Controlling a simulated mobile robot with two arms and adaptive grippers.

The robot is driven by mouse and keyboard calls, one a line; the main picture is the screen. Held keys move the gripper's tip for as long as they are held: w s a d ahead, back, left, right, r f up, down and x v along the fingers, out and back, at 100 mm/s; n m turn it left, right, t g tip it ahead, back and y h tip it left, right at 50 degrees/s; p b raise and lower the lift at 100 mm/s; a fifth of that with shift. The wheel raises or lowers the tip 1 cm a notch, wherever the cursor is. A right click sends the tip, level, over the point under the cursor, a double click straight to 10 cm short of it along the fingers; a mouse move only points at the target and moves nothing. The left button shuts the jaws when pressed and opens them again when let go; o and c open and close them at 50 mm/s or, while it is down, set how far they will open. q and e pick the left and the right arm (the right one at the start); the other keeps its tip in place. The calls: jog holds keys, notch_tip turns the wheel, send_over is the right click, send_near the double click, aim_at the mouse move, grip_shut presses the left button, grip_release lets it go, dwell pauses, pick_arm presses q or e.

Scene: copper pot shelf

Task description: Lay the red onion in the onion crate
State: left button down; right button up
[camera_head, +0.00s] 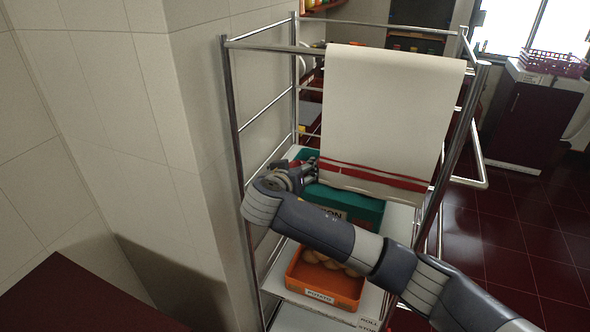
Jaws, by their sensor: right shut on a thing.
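My right arm reaches in from the lower right to the upper shelf of a metal rack. My right gripper (306,172) is at the left end of the green crate (368,206), at about its rim. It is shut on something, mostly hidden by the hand. A small reddish patch there fits the red onion, but its outline is not clear. The green crate bears a label whose visible letters end in "NION". My forearm covers part of its front, and a hanging cloth hides its back and inside. My left gripper is not in view.
The cream cloth (392,110) with red stripes hangs from the rack's top rail close to my gripper. An orange crate (318,293) with round brown items stands on the shelf below. Thin metal posts (236,140) and a tiled wall (90,90) bound the left side.

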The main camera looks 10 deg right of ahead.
jog(key=o, duration=0.9)
jog(key=shift+r, duration=0.15)
jog(key=shift+r+p, duration=0.3)
jog(key=shift+p, duration=0.1)
jog(key=shift+r+p, duration=0.4)
jog(key=shift+r, duration=0.1)
jog(key=shift+s+a+f+b, duration=0.2)
jog(key=shift+s+a+b, duration=0.3)
jog(key=shift+s+b, duration=0.25)
jog(key=b+v, duration=0.2)
jog(key=v, duration=0.8)
jog(key=shift+s+r, duration=0.15)
jog(key=shift+r, duration=0.15)
